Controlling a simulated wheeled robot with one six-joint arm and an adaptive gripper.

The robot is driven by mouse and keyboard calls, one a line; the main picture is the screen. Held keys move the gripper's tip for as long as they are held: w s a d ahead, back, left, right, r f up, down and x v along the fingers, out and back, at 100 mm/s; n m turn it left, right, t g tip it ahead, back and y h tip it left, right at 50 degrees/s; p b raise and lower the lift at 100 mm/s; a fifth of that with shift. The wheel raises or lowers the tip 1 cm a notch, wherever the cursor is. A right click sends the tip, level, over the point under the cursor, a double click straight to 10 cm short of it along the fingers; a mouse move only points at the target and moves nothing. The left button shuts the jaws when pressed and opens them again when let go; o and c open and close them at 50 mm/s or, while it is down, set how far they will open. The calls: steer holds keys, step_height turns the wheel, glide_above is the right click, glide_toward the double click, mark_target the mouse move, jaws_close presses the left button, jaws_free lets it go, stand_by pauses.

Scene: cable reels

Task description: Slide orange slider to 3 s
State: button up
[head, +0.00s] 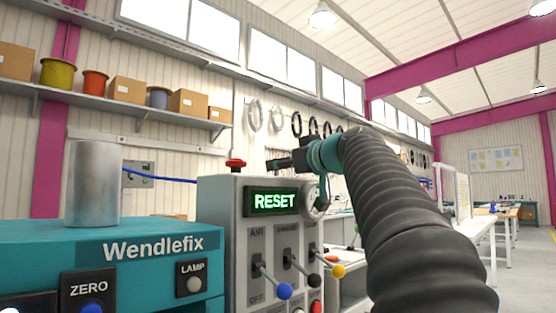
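No orange slider and no scale in seconds can be made out in the head view. My gripper (285,164) is at the end of my dark ribbed arm, above the top right of a grey control panel (216,222). It is small and seen from the side, so I cannot tell whether it is open or shut. The panel's green display (274,201) reads RESET. My arm hides much of what lies to the right.
A red mushroom button (235,164) stands on the panel. To the left is a teal Wendlefix machine (60,245) with a metal cylinder (94,184), a ZERO control (89,291) and a LAMP button (193,284). Open floor shows at far right.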

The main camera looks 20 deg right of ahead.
steer(key=shift+w+a, duration=0.2)
steer(key=shift+w, duration=0.45)
